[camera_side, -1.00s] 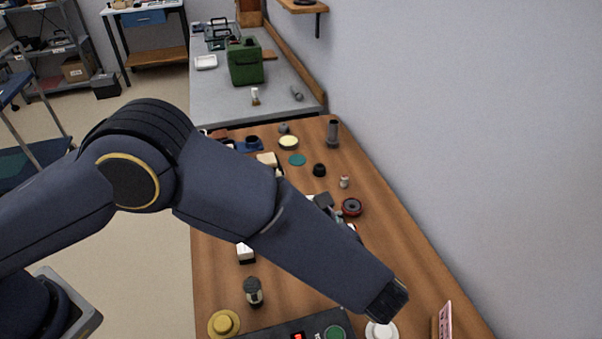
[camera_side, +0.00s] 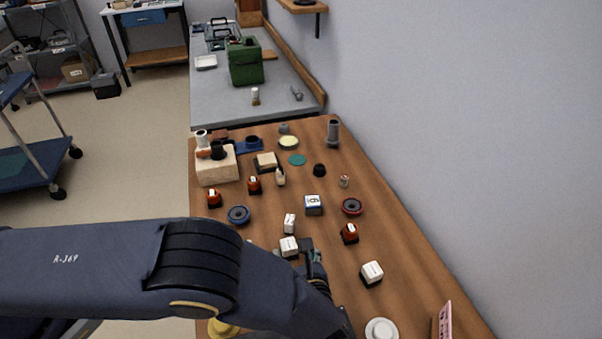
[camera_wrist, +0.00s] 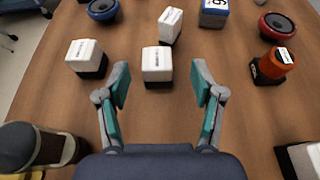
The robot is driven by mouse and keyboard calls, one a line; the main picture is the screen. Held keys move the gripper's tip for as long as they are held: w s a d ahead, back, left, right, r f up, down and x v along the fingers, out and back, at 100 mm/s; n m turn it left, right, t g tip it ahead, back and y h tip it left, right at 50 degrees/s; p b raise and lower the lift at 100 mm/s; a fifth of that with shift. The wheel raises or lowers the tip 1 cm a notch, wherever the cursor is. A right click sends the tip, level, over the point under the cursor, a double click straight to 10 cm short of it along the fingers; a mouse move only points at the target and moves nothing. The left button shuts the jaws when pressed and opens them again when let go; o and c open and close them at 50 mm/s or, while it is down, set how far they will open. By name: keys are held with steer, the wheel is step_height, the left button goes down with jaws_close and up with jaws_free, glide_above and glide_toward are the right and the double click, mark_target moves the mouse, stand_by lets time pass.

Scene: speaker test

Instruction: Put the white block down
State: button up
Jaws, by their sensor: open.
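A white block (camera_wrist: 157,65) with a black base stands upright on the wooden table, between the fingers of my gripper (camera_wrist: 159,68) in the wrist view. A gap shows on each side of it, and the fingers are open. In the side view this block (camera_side: 289,246) is beside my gripper's dark and teal fingers, and my arm hides part of the gripper. Other similar white blocks stand nearby: one to the left (camera_wrist: 86,58), one just behind (camera_wrist: 170,25), and one at the lower right (camera_wrist: 304,158), cut off by the frame.
A red piece (camera_wrist: 274,65) and a red speaker (camera_wrist: 278,28) are to the right. A blue speaker (camera_wrist: 103,9) and a blue-and-white block (camera_wrist: 214,12) are farther back. A dark cylinder (camera_wrist: 38,148) is close at lower left.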

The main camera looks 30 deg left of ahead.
mark_target(288, 242)
steer(key=x, duration=0.5)
steer(key=shift+s+a, duration=0.1)
steer(key=shift+a, duration=0.05)
jaws_close()
stand_by(0.4)
steer(key=shift+r, duration=0.15)
